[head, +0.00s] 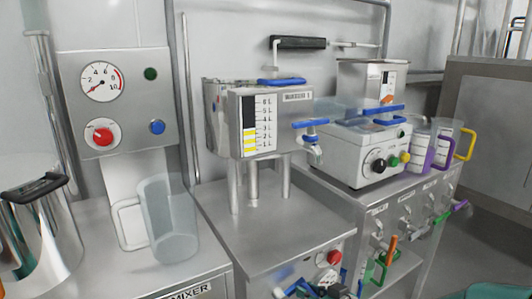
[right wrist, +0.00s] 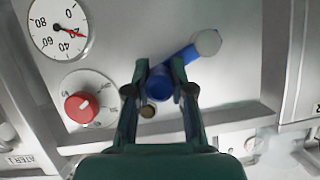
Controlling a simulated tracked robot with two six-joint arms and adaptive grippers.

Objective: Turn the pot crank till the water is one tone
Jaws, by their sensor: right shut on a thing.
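The steel pot (head: 217,120) stands on posts above a steel cabinet, with a level scale (head: 257,122) on its front that shows yellow at the bottom and black above. I cannot make out the water's tones inside. The blue crank (head: 298,287) is on the cabinet front; in the right wrist view its blue arm (right wrist: 182,58) runs from a round grey hub (right wrist: 207,42) down left to a blue grip (right wrist: 160,86). My right gripper (right wrist: 165,80) has its fingers on either side of this grip, shut on it. My left gripper is not in view.
A dial (right wrist: 57,28) and a red knob (right wrist: 82,106) sit left of the crank in the wrist view. A blue-handled tap (head: 312,140) juts from the pot's right. A clear jug (head: 170,218) stands on the left counter. A white device (head: 360,150) stands right.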

